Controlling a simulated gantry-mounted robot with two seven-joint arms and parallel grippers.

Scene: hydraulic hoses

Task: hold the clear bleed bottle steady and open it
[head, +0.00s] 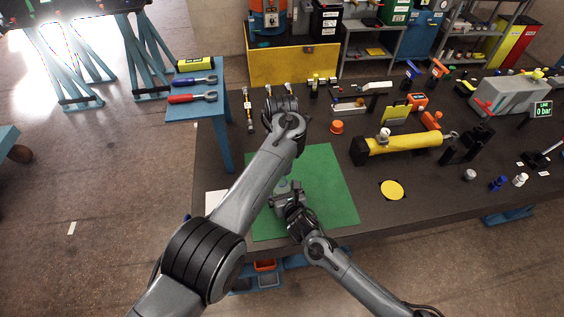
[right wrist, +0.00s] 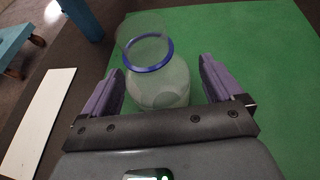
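The clear bleed bottle (right wrist: 165,88) stands on the green mat (right wrist: 255,60) and has a blue ring (right wrist: 148,53) near its top. My right gripper (right wrist: 160,88) is open, with its purple fingers on either side of the bottle. A gap shows between the bottle and the right-hand finger; I cannot tell whether the left-hand finger touches. In the head view the bottle (head: 283,185) is a faint pale shape just beyond my right gripper (head: 284,196). My left arm reaches over the mat's left side; its wrist hides its gripper.
A yellow cylinder (head: 405,145) lies right of the mat, with a yellow disc (head: 392,190) in front. An orange cap (head: 337,127) and several fittings sit behind the mat. A white sheet (right wrist: 38,120) lies to its left. The mat's right side is clear.

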